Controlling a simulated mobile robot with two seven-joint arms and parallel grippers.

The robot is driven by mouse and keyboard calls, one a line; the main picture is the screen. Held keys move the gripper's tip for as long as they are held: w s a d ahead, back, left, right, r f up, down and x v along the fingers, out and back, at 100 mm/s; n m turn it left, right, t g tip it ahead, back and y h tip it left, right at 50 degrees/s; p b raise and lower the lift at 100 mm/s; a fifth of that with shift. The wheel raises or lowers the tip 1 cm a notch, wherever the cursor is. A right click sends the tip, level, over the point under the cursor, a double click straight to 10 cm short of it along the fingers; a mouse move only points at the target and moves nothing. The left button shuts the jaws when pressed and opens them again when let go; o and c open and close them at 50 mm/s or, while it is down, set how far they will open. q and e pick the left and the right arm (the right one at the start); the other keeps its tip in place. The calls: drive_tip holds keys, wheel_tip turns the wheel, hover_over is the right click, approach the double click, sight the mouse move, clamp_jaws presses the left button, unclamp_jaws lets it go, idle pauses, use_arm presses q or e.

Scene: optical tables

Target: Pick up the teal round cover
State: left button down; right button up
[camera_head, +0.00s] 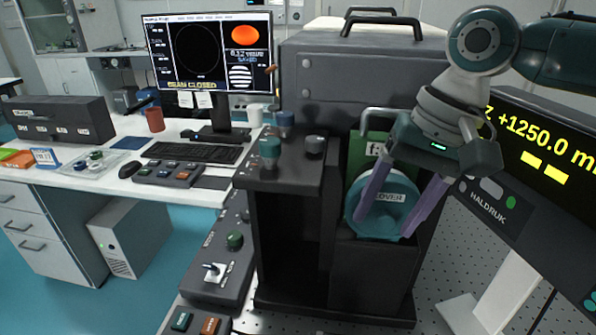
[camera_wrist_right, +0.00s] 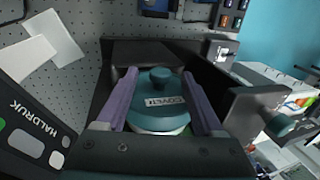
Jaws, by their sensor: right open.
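The teal round cover (camera_head: 396,212) has a white label reading COVER and leans at the front of the dark housing, below a green panel. In the right wrist view the teal cover (camera_wrist_right: 161,120) shows a round knob on top and a pale rim. My right gripper (camera_head: 383,222) has purple fingers, open, one on each side of the cover. The right wrist view also shows the fingers (camera_wrist_right: 160,77) flanking the cover; I cannot tell whether they touch it. My left gripper is not in view.
The dark housing (camera_head: 290,183) has knobs on top and walls close around the cover. A HALDRUK display (camera_head: 540,150) stands close on the right. A desk with a monitor (camera_head: 210,55) and keyboard (camera_head: 193,152) is at the left. A perforated table (camera_head: 470,262) lies below.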

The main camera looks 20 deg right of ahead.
drive_tip(key=shift+c, duration=0.2)
clamp_jaws()
idle(0.3)
